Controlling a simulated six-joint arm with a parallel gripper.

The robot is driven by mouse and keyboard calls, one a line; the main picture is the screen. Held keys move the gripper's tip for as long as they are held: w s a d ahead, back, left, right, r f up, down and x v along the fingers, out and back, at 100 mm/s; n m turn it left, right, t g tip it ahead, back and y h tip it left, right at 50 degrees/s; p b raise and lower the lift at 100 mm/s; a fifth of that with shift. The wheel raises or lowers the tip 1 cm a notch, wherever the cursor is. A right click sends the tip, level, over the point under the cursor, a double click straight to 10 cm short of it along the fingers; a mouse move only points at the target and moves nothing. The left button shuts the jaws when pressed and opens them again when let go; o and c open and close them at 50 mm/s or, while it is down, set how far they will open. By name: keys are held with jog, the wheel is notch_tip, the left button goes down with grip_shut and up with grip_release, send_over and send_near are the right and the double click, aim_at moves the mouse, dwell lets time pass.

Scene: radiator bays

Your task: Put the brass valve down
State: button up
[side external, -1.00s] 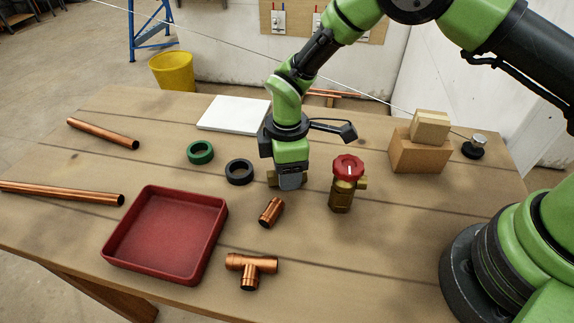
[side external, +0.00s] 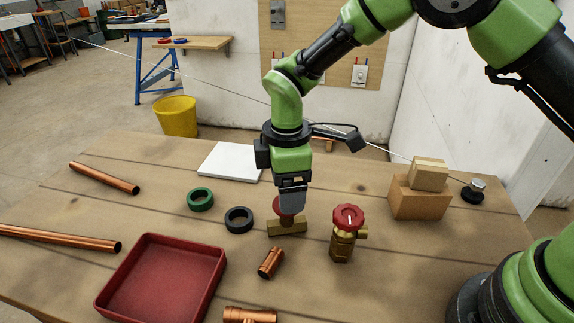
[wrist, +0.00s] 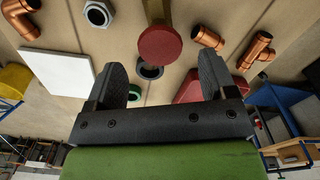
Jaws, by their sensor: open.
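A brass valve (side external: 287,228) with a round red handle rests on the table, directly below my gripper (side external: 290,205). Its brass body lies across the tabletop with the handle on top. In the wrist view, its red handle (wrist: 159,45) shows just past the fingertips, in line with the gap between them. My gripper is open, its two fingers (wrist: 163,68) spread apart with nothing between them. In the side view the fingertips are at the top of the handle and partly cover it. A second brass valve with a red handle (side external: 344,240) stands upright to the right.
A black ring (side external: 239,220) and a green ring (side external: 200,199) lie to the left. A copper coupling (side external: 271,263) is in front, near a red tray (side external: 218,262). A white slab (side external: 230,162) lies behind. Wooden blocks (side external: 420,197) are stacked at the right.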

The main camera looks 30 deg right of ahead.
jog(key=shift+r, duration=2.1)
jog(key=s+d+r+m+t+y, duration=0.1)
jog(key=d+r+m, duration=0.1)
jog(key=r, duration=0.3)
jog(key=s+d+r+m+t, duration=0.1)
jog(key=s+d+r+m, duration=0.15)
jog(key=r, duration=0.25)
jog(key=s+d+r+m+t, duration=0.2)
jog(key=s+d+r+m, duration=0.1)
jog(key=s+m, duration=0.3)
jog(key=s+d+r+m+t+y, duration=0.1)
jog(key=s+d+r+m+t, duration=0.2)
jog(key=s+m, duration=0.4)
jog(key=s+d+r, duration=0.1)
jog(key=s+d, duration=0.1)
jog(key=s, duration=0.2)
